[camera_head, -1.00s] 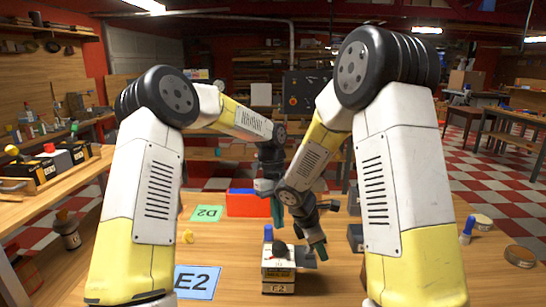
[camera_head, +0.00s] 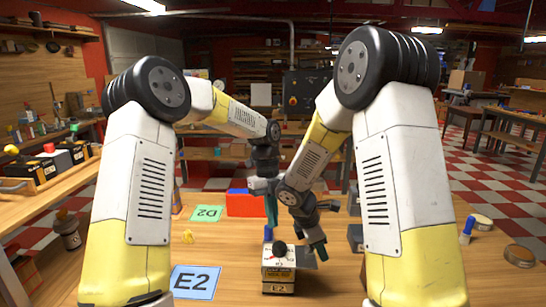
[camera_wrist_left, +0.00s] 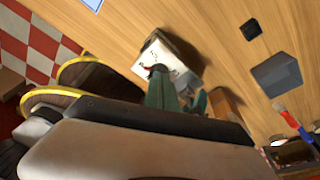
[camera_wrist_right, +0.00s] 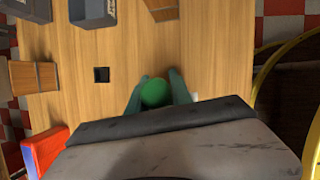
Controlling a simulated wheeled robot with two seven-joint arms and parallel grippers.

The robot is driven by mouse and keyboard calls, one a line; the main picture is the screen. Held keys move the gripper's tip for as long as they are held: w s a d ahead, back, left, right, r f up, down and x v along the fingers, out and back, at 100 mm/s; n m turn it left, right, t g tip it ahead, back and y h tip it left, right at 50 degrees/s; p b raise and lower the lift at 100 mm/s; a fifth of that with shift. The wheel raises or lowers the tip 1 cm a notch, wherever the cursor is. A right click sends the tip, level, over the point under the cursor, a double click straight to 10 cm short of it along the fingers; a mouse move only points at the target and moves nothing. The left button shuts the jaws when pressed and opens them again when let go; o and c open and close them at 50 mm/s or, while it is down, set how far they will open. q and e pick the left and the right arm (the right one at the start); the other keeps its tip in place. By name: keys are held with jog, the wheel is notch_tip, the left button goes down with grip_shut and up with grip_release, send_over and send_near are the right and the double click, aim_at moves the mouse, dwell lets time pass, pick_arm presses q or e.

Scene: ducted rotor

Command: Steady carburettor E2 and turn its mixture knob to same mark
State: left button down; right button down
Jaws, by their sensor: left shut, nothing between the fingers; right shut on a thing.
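My right gripper (camera_head: 318,250) is low, just right of the carburettor. In the right wrist view it is shut on a round green thing (camera_wrist_right: 155,92).
A blue "E2" card (camera_head: 196,283) lies to the left and a green "D2" card (camera_head: 207,214) behind it. A red and blue bin (camera_head: 242,205) stands at the back. A blue-handled item (camera_head: 467,229) and round tins stand at the right.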

pick_arm(q)
jog(key=shift+w+a+x, duration=0.1)
jog(key=shift+w+x, duration=0.05)
jog(key=shift+x, duration=0.7)
jog(key=shift+w+a+x, duration=0.1)
jog(key=shift+w+x, duration=0.1)
jog(key=shift+x, duration=0.6)
jog(key=shift+w+x, duration=0.15)
jog(key=shift+x, duration=0.7)
jog(key=shift+s+d+f, duration=0.1)
jog(key=shift+s+d, duration=0.05)
jog(key=shift+s, duration=0.05)
jog(key=shift+d, duration=0.2)
jog(key=shift+w, duration=0.1)
jog(key=shift+w+a, duration=0.2)
jog(key=shift+w, duration=0.15)
jog(key=v, duration=0.4)
jog(key=s+v, duration=0.1)
jog(key=shift+d+r, duration=0.2)
jog(key=shift+r, duration=0.35)
